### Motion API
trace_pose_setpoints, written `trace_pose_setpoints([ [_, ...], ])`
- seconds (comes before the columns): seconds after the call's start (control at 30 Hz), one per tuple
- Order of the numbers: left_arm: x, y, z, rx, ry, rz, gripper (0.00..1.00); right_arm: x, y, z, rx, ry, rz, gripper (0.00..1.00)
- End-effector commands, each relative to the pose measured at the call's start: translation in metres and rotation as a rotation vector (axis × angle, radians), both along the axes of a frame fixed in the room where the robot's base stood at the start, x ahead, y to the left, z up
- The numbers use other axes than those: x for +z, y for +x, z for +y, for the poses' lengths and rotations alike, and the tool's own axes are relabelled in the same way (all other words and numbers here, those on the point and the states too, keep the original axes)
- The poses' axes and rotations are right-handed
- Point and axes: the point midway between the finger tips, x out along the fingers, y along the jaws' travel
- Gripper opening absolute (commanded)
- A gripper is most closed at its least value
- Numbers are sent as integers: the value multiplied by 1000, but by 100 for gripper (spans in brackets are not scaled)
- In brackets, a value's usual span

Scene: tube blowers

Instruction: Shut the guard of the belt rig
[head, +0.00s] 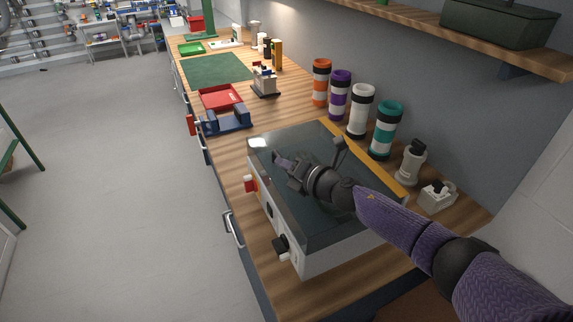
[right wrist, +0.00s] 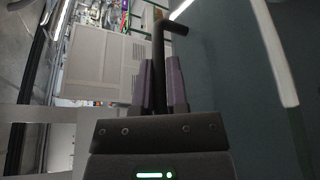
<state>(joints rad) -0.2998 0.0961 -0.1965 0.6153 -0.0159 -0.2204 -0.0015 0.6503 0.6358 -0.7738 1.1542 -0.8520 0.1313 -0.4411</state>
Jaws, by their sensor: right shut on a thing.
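The belt rig (head: 345,254) is a pale box on the wooden bench, with a yellow strip along its back edge. Its guard (head: 275,188) is a dark, glassy panel over the top of the box. I cannot tell whether it lies fully down or slightly raised. My right gripper (head: 281,160) is above the panel towards its far left part, and my arm hides some of it. In the right wrist view, the fingers (right wrist: 160,88) are shut on a black bent handle (right wrist: 158,45). The dark panel (right wrist: 235,75) is beside it. My left gripper is not in view.
Several banded cylinders, including a teal one (head: 385,130), stand behind the rig by the wall. A small white block (head: 437,197) sits to its right. A blue vise-like fixture (head: 228,119) and red tray (head: 221,97) lie further along the bench. A shelf (head: 460,28) hangs above.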

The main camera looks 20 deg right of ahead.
Motion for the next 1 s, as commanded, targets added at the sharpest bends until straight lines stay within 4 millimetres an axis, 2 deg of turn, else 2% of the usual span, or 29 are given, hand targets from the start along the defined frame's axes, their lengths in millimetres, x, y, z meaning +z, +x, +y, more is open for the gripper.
trace_pose_setpoints([
  [0.03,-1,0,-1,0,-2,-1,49,-6,-2,1,4,-4,10,0],
  [0.07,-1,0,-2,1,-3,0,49,-6,-2,1,4,-4,10,22],
  [0.2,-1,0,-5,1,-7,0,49,-5,-2,1,3,-3,9,51],
  [0.57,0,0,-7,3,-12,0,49,-3,-1,0,1,-2,7,53],
  [0.67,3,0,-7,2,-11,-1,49,-1,-7,-3,0,-2,6,53],
  [0.8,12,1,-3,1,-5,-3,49,5,-30,-13,1,-3,8,53],
  [1.0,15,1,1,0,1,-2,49,11,-69,-29,3,-4,10,53],
])
